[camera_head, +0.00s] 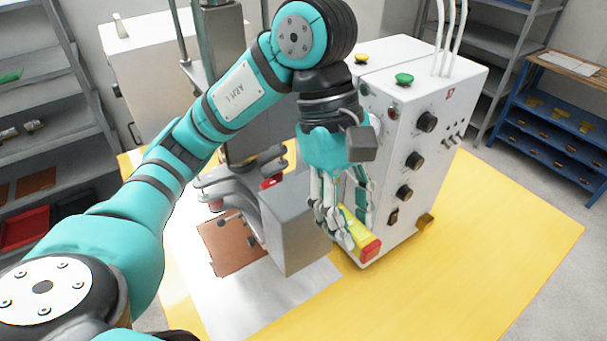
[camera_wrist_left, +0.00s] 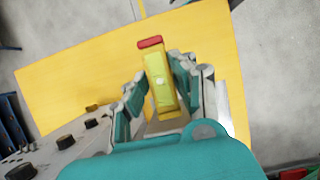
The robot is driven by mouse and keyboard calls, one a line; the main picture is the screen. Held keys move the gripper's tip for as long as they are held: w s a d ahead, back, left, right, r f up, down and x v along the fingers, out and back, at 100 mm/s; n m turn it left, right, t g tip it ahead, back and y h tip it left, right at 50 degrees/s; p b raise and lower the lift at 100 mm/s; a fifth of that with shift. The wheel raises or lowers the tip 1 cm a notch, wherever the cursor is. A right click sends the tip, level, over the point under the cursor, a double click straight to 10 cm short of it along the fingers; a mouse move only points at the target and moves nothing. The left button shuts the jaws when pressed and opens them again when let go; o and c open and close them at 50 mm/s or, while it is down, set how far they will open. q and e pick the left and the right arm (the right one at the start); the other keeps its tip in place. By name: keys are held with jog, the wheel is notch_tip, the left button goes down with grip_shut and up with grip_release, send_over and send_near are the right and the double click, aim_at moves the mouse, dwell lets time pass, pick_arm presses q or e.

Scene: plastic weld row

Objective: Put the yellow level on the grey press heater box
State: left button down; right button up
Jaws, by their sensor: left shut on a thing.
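The yellow level (camera_head: 358,236) has a red end cap and is held between the fingers of my left gripper (camera_head: 345,222). In the left wrist view the level (camera_wrist_left: 160,84) sits between both fingers of the left gripper (camera_wrist_left: 157,90), its red end pointing away. The grey press heater box (camera_head: 300,235) stands just left of the gripper in the head view, low on the press. The level is beside the box, in front of the white control cabinet; whether it touches either cannot be told. My right gripper is out of view.
The white control cabinet (camera_head: 425,110) with black knobs and a green button stands close to the right of the gripper. A brown plate (camera_head: 228,245) lies left of the heater box. Shelves stand at the edges.

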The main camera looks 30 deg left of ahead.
pick_arm(q)
jog(key=w+a+p, duration=0.2)
jog(key=w+a, duration=0.1)
jog(key=a, duration=0.4)
jog(key=p, duration=0.2)
send_over(301, 198)
jog(key=a, duration=0.1)
jog(key=shift+w+f, duration=0.25)
jog(key=shift+f, duration=0.3)
jog(key=shift+w+a+f, duration=0.1)
jog(key=shift+a, duration=0.15)
jog(key=shift+f+p, duration=0.3)
notch_tip(301, 198, down, 3)
jog(key=shift+r+p, duration=0.15)
jog(key=shift+p, duration=0.45)
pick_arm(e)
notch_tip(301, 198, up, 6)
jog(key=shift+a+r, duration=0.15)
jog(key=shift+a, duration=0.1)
pick_arm(q)
jog(key=shift+f, duration=0.2)
